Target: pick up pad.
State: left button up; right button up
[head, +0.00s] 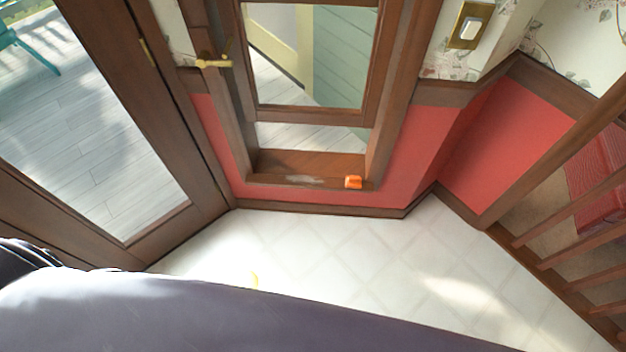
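A small orange block-like object (353,182) sits on the brown wooden sill (270,181) below the window, near the sill's right end. It may be the pad, but it is too small to tell for sure. A whitish smear or patch lies on the sill to its left. Neither of my grippers is in view. A large dark rounded surface, probably part of my own body, fills the bottom of the head view and hides the floor there.
White tiled floor (330,250) lies clear below the sill. A glazed door (140,130) stands at left, a wooden railing (570,250) at right, and a red-panelled wall (425,150) between.

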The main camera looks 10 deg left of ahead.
aim_at(351, 181)
jog(key=i+l+u, duration=0.2)
jog(key=i+u, duration=0.2)
jog(key=i+l+u, duration=0.65)
jog(key=i, duration=0.4)
jog(key=j, duration=0.1)
